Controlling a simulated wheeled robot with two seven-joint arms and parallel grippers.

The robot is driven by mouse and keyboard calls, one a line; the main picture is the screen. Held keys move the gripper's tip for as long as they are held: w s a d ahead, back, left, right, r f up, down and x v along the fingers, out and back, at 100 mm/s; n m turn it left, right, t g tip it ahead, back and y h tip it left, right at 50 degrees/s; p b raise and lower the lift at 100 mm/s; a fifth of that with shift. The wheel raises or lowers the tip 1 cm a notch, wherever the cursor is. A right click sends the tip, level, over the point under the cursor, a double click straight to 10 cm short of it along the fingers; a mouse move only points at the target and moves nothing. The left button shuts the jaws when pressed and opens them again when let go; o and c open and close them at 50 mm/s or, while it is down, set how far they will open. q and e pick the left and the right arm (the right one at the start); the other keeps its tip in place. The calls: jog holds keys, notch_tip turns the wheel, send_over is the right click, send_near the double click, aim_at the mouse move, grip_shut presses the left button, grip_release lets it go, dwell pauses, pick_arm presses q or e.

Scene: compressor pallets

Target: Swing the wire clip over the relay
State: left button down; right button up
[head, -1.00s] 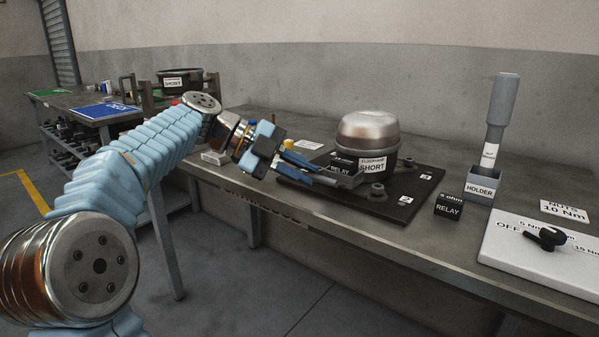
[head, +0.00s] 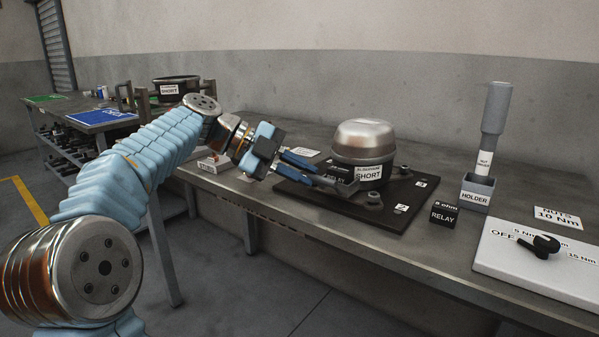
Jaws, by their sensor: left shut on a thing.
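The compressor (head: 365,138), a dark body with a shiny domed top and a SHORT label, stands on a black pallet (head: 385,213). A black relay (head: 336,180) with a white RELAY label sits against its front left side, partly covered by my gripper fingers. My left gripper (head: 348,187) reaches in from the left, with blue fingers and grey tips at the relay. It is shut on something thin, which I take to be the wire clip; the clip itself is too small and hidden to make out. My right gripper is not in view.
A second black relay marked 8 ohm (head: 443,214) stands on the bench right of the pallet. Behind it is a holder (head: 477,193) with a grey nut driver (head: 494,120). A white dial panel (head: 520,265) lies at the right. A small white box (head: 213,166) is near the left end.

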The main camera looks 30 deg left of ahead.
pick_arm(q)
jog(key=shift+w+r, duration=0.45)
jog(key=shift+w, duration=0.05)
jog(key=shift+p, duration=0.3)
